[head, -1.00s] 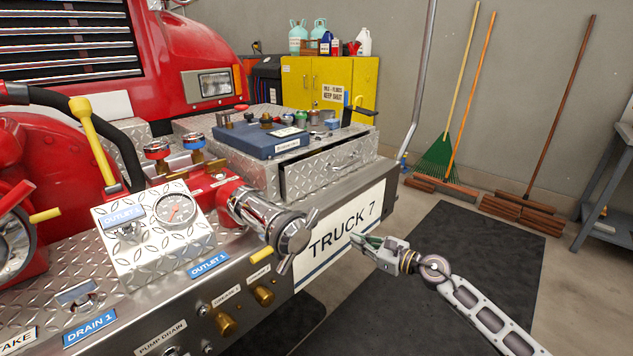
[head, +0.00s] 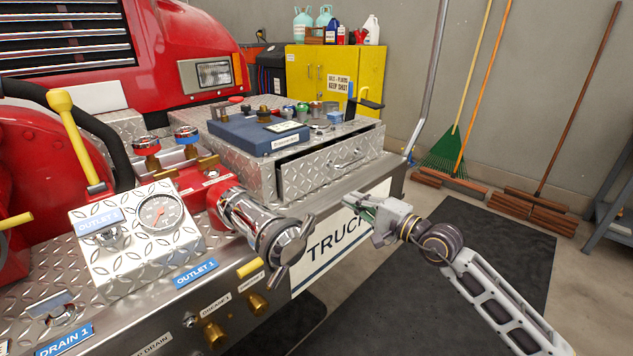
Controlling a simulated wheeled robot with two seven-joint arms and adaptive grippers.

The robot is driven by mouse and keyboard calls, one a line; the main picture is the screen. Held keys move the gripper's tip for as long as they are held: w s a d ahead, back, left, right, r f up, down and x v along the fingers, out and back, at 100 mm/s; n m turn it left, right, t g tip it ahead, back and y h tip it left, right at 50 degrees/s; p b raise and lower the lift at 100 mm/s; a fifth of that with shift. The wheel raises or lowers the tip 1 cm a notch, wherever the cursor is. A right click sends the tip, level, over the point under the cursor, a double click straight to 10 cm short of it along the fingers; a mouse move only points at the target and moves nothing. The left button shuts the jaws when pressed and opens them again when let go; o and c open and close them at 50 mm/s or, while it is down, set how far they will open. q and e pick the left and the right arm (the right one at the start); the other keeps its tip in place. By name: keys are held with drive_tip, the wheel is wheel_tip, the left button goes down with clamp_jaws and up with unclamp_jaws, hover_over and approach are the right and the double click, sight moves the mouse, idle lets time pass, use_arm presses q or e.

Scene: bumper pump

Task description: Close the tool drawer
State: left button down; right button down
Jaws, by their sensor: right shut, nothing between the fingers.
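The tool drawer (head: 335,173) is in the diamond-plate box (head: 245,173) on the truck's bumper. It stands partly open, with a dark gap along its top edge and a handle on its front. My right gripper (head: 352,203) is shut and empty. It is in front of the TRUCK 7 sign, below and a little nearer than the drawer front, and appears apart from it. My left gripper is not in view.
A blue case (head: 258,136) and several small fittings lie on the box top. The chrome outlet valve (head: 280,238) sticks out left of my right gripper. A yellow cabinet (head: 338,72) and brooms stand behind. The floor mat (head: 490,250) is clear.

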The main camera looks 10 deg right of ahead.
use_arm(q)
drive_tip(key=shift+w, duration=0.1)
use_arm(e)
drive_tip(key=shift+n, duration=0.4)
drive_tip(key=shift+w+a, duration=0.1)
drive_tip(key=b, duration=0.2)
approach(309, 178)
drive_tip(key=shift+x, duration=1.45)
drive_tip(key=shift+b+x, duration=0.7)
drive_tip(key=shift+x, duration=1.35)
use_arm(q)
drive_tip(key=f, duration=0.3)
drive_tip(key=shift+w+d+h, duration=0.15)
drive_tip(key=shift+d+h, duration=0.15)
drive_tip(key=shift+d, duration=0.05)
use_arm(e)
drive_tip(key=shift+w, duration=0.1)
